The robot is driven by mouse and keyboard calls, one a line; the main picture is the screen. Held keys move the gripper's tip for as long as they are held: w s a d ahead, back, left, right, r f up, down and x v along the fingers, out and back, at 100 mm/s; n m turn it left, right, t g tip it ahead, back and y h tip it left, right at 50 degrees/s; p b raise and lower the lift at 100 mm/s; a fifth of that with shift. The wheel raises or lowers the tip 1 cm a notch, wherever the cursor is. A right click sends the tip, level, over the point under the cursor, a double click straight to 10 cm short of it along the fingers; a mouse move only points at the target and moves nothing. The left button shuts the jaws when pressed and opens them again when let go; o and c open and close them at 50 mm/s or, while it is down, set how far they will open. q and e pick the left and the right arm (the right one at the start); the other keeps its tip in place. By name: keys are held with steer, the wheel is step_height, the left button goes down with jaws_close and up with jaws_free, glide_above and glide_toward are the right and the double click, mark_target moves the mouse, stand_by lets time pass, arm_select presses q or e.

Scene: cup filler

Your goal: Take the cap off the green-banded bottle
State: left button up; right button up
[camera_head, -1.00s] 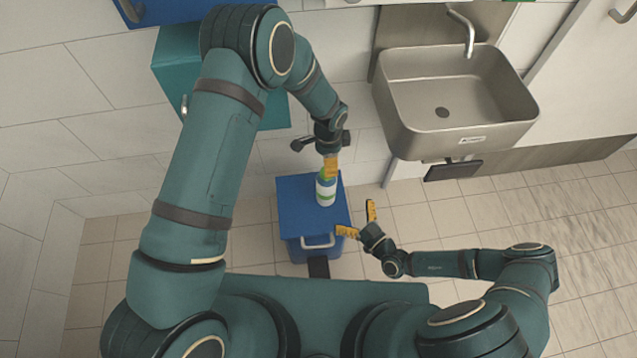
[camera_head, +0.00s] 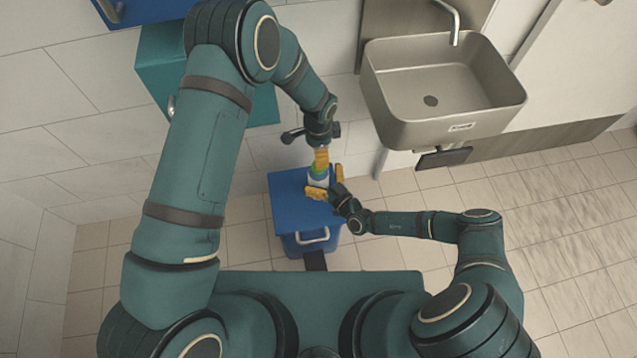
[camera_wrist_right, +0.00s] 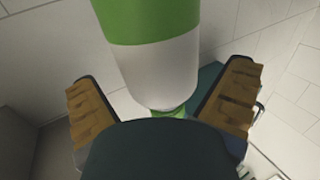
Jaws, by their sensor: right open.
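The green-banded bottle (camera_head: 317,180) is white with green near its top. In the head view it appears over the blue lid; I cannot tell whether it rests there. My left gripper (camera_head: 321,158) comes down from above with its orange fingers at the bottle's top. The cap is largely hidden there, and whether the fingers grip it is unclear. My right gripper (camera_head: 328,184) is open, with one finger on either side of the bottle. In the right wrist view the bottle (camera_wrist_right: 160,65) fills the space between the spread fingers, with gaps visible beside it.
A blue box with a lid (camera_head: 287,196) and a handle stands below the bottle. A teal cabinet (camera_head: 160,62) is behind my left arm. A steel sink (camera_head: 440,85) with a tap is at the back right. The tiled floor (camera_head: 560,230) at right is clear.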

steer(key=shift+w+a, duration=0.5)
steer(key=shift+w, duration=0.05)
jaws_close()
arm_select(q)
steer(key=m, duration=1.3)
steer(key=shift+s+d, duration=0.1)
steer(key=shift+f, duration=4)
